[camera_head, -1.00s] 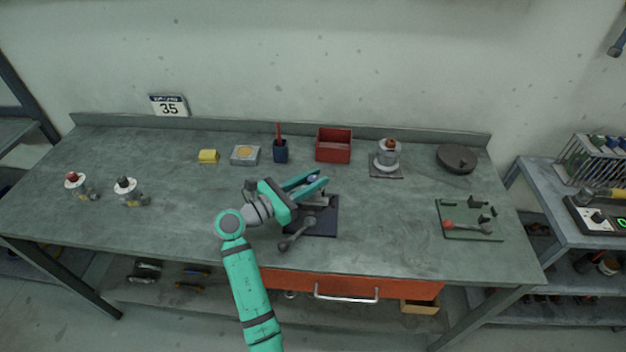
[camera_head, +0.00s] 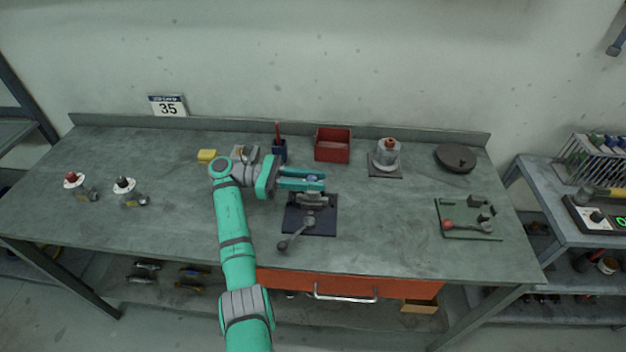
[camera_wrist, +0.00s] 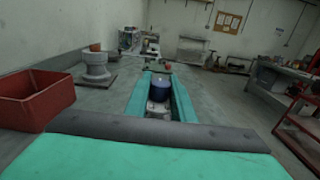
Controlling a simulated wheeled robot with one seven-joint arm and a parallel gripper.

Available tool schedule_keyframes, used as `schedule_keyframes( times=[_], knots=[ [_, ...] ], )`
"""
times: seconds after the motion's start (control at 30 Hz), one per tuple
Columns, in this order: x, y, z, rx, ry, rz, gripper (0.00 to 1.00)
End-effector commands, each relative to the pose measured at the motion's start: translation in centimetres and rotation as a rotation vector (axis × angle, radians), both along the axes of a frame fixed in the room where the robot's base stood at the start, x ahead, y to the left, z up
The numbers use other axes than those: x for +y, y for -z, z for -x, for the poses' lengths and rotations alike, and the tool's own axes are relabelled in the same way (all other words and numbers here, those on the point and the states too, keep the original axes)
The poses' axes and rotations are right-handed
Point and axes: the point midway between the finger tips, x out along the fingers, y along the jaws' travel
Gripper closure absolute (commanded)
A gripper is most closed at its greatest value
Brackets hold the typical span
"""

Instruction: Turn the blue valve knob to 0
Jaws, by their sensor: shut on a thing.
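The blue valve knob (camera_wrist: 161,89) sits between my two teal fingers in the wrist view, on top of a grey valve body (camera_wrist: 158,110). In the head view, the knob (camera_head: 313,178) shows as a small blue spot at the fingertips. My gripper (camera_head: 314,181) reaches in from the left, roughly level, and is shut on the knob. The valve body (camera_head: 312,199) stands on a dark base plate (camera_head: 325,227), with a grey lever (camera_head: 292,240) angled to the front left. The knob's scale and any 0 mark cannot be read.
A grey flanged fitting (camera_head: 386,157) is at the back right. A green fixture plate (camera_head: 468,233) lies at the right. The bench between is clear.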

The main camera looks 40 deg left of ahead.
Motion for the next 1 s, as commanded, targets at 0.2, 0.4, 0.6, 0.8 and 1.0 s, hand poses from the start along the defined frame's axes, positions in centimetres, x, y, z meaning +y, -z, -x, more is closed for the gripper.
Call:
schedule_keyframes(
  times=[0.2,0.4,0.6,0.8,1.0],
  knots=[
    [0.05,0.1,0.07,0.006,0.082,0.0,1.0],
    [-0.04,0.18,0.08,0.005,0.129,0.001,1.0],
    [-0.1,0.21,0.09,0.005,0.153,0.001,1.0],
    [-0.12,0.26,0.11,0.005,0.159,0.002,1.0],
    [-0.15,0.29,0.1,0.005,0.16,0.002,1.0]
  ],
)
